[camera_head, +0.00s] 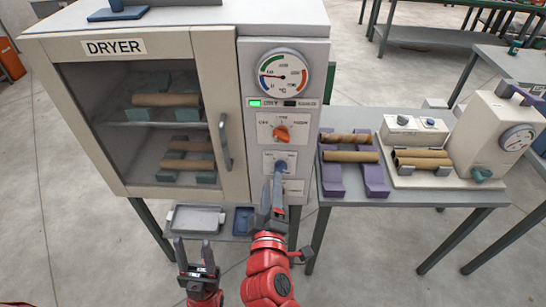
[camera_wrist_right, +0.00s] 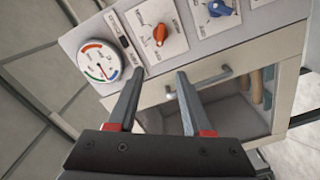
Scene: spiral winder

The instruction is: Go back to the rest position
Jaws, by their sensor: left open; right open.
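My right gripper (camera_head: 270,190) is in front of the dryer's control panel, just below the blue knob (camera_head: 281,166). In the right wrist view the same gripper (camera_wrist_right: 160,72) has its fingers apart with nothing between them; the blue knob (camera_wrist_right: 221,8) is beyond the fingertips, at the top. My left gripper (camera_head: 193,246) is open and empty, low in front of the trays under the dryer. The dryer (camera_head: 185,24) has its door shut, with cardboard tubes (camera_head: 167,99) on racks behind the glass.
The panel also has an orange knob (camera_head: 282,132), a gauge (camera_head: 283,73) and a lit green light (camera_head: 255,103). The door handle (camera_head: 225,142) sticks out. A side table (camera_head: 425,196) at right holds tubes on purple stands (camera_head: 330,181) and a machine (camera_head: 490,130).

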